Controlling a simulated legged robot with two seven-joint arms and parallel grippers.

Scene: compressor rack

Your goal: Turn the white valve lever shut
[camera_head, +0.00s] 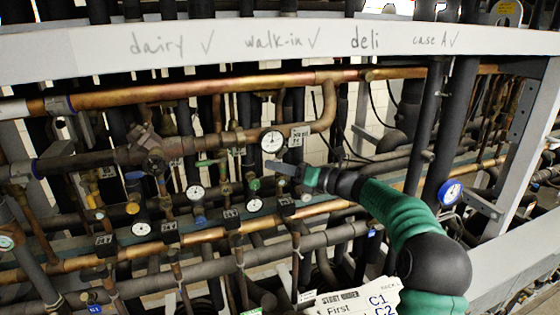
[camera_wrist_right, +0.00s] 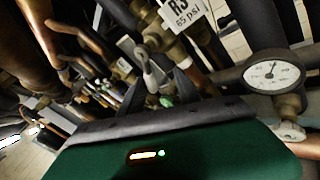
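In the right wrist view, a pale grey-white valve lever (camera_wrist_right: 149,68) with a rounded end hangs below a brass valve body. My right gripper (camera_wrist_right: 157,82) has its two dark fingers spread apart, one on each side of the lever's lower end. I cannot tell whether either finger touches the lever. In the head view, my right gripper (camera_head: 287,171) reaches in from the right among the pipes, just below a round gauge. The lever cannot be made out clearly there, near the fingers. My left gripper is not in view.
A white-faced gauge (camera_wrist_right: 273,75) and an "R3 65 psi" tag (camera_wrist_right: 184,14) sit close to the right gripper. A copper pipe (camera_head: 200,90) crosses above the arm. Several dark vertical pipes, gauges and valves crowd the rack. A white labelled beam (camera_head: 100,45) spans the top.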

